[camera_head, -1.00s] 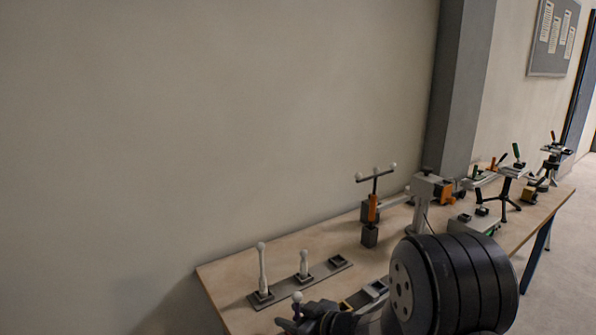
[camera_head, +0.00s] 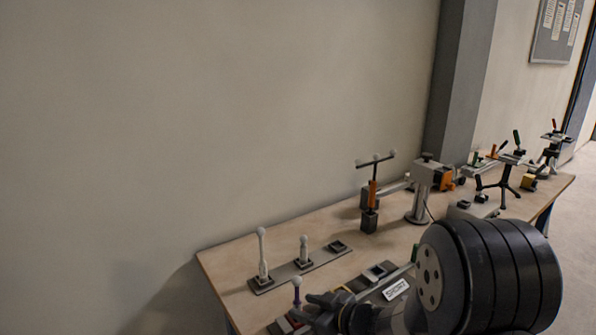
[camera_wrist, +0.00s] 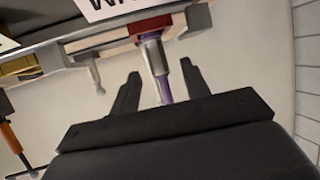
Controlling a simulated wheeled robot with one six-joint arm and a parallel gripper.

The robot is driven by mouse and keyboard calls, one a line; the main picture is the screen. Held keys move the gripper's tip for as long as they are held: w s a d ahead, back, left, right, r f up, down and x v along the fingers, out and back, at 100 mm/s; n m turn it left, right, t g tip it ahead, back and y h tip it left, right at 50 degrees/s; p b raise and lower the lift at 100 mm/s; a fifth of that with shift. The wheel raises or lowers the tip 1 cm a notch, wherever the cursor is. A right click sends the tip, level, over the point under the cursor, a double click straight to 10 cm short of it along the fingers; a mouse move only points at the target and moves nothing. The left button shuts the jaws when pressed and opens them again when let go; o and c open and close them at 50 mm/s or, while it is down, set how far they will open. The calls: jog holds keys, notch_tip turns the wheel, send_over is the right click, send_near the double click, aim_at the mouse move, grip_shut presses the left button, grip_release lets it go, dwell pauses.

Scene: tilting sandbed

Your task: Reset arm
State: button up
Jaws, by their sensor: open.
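My gripper (camera_head: 318,304) is low in the head view, at the near left part of the table, partly cut by the frame's lower edge. In the wrist view my gripper (camera_wrist: 160,70) is open, its two dark fingers spread. A purple post (camera_wrist: 164,88) on a red base shows between the fingers in that view, with a visible gap to each; its near end is hidden behind the gripper body. In the head view the purple post (camera_head: 297,293) with a white ball top stands just left of my gripper. My dark arm link covers the table's near middle.
The wooden table (camera_head: 225,262) runs along the wall. A grey strip (camera_head: 315,266) holds two white pegs. A "SHORT" label (camera_head: 396,289) lies near my arm.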

jog(key=x, duration=0.5)
jog(key=shift+w+a+r, duration=0.1)
jog(key=shift+r, duration=0.05)
notch_tip(320, 180, up, 3)
jog(key=shift+p, duration=1.1)
notch_tip(320, 180, up, 5)
jog(key=s+d+m+p, duration=0.1)
jog(key=d+p, duration=0.1)
jog(key=p, duration=0.4)
jog(key=shift+s+d+t+h, duration=0.2)
jog(key=shift+d+t+h, duration=0.2)
